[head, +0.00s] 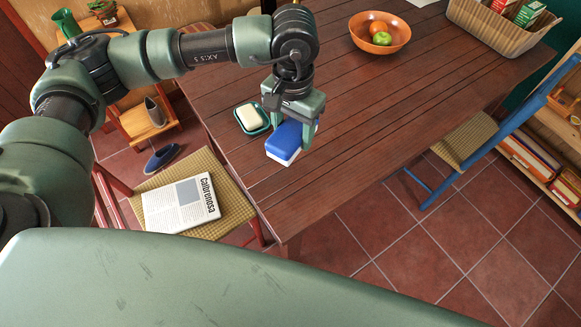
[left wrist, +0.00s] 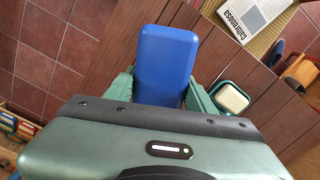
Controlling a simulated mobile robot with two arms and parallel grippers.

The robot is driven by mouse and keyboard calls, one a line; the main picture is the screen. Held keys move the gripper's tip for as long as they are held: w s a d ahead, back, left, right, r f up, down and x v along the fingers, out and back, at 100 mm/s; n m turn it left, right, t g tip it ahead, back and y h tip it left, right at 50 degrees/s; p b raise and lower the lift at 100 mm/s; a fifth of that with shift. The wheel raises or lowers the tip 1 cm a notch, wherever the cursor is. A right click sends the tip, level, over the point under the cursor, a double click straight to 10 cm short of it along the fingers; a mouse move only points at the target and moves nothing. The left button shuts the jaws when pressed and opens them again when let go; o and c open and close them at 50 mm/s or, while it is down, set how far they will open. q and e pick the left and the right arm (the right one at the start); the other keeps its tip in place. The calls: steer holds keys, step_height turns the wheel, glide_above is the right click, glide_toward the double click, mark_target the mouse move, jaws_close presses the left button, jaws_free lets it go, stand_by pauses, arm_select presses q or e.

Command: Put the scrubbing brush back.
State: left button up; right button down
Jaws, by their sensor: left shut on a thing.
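The scrubbing brush (head: 286,143) has a blue back and a white underside. My left gripper (head: 293,127) is shut on it, over the near part of the wooden table (head: 350,120). In the left wrist view the brush (left wrist: 166,62) shows its blue back between the two green fingers (left wrist: 160,92). I cannot tell whether the brush touches the table. A green soap dish (head: 252,118) with a pale bar of soap sits on the table just left of the brush. It also shows in the left wrist view (left wrist: 232,100). My right gripper is not in view.
An orange bowl (head: 380,33) with fruit and a wicker basket (head: 500,27) with boxes stand farther back on the table. A chair with a newspaper (head: 182,203) is at the table's left edge. A blue chair (head: 465,138) stands on the right. The table's middle is clear.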

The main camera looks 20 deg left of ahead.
arm_select(q)
steer(key=p, duration=0.2)
glide_above(292, 176)
step_height(292, 176, down, 11)
steer(key=shift+d, duration=0.1)
step_height(292, 176, down, 4)
steer(key=shift+f+p, duration=0.1)
steer(key=shift+p, duration=0.2)
steer(key=shift+f, duration=0.25)
steer(key=shift+f, duration=0.15)
steer(key=o, duration=1.3)
